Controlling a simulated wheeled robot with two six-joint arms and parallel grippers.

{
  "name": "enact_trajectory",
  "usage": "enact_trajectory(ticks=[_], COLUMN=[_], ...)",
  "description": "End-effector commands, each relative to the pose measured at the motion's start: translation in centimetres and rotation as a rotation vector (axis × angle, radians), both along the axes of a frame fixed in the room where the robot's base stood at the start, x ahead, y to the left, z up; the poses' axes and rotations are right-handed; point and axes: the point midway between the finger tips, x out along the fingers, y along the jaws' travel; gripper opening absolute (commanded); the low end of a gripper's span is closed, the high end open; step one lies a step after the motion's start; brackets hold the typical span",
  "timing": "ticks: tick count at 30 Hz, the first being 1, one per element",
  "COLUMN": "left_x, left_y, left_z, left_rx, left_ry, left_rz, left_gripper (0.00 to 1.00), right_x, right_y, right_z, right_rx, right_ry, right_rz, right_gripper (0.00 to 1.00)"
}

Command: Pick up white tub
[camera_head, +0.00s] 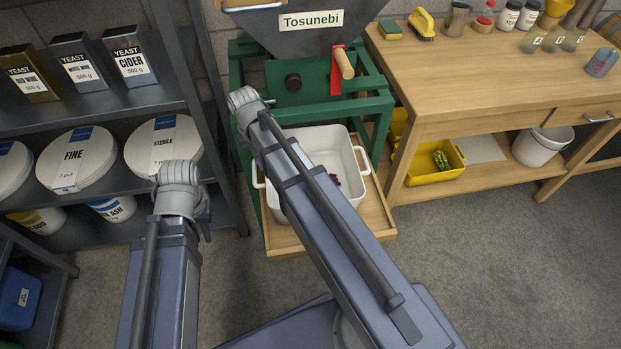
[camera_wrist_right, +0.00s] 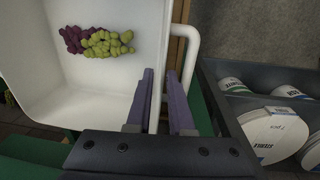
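The white tub (camera_head: 345,149) stands on a wooden board under the green press, with a handle on its left and right sides. In the right wrist view the tub (camera_wrist_right: 115,82) holds purple and green grapes, and one handle (camera_wrist_right: 193,48) shows. My right gripper (camera_wrist_right: 164,92) is open at that side, its fingers apart with part of the tub's white edge showing between them. I cannot tell whether they touch it.
The press frame (camera_head: 376,105) closes in around the tub's back and sides. A shelf (camera_head: 95,232) with yeast tins and white buckets stands at the left. A wooden workbench (camera_head: 455,85) stands at the right, with a yellow crate (camera_head: 428,171) beneath. Floor at the lower right is clear.

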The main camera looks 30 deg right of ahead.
Motion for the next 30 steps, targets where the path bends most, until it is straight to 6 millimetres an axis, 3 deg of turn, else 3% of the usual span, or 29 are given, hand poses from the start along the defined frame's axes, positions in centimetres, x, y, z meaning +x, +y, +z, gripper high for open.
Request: enact_trajectory(ticks=[9, 19, 30], left_x=[0.0, 0.0, 0.0], left_y=[0.0, 0.0, 0.0], left_z=[-2.6, -3.4, -7.7], left_rx=[0.0, 0.0, 0.0], left_ry=[0.0, 0.0, 0.0], left_rz=[0.0, 0.0, 0.0], left_gripper=[0.2, 0.2, 0.2], right_x=[-0.1, -0.2, -0.4], right_y=[-0.2, -0.2, -0.2], right_z=[-2.6, -3.4, -7.7], right_rx=[0.0, 0.0, 0.0], right_ry=[0.0, 0.0, 0.0], right_rz=[0.0, 0.0, 0.0], right_gripper=[0.2, 0.2, 0.2])
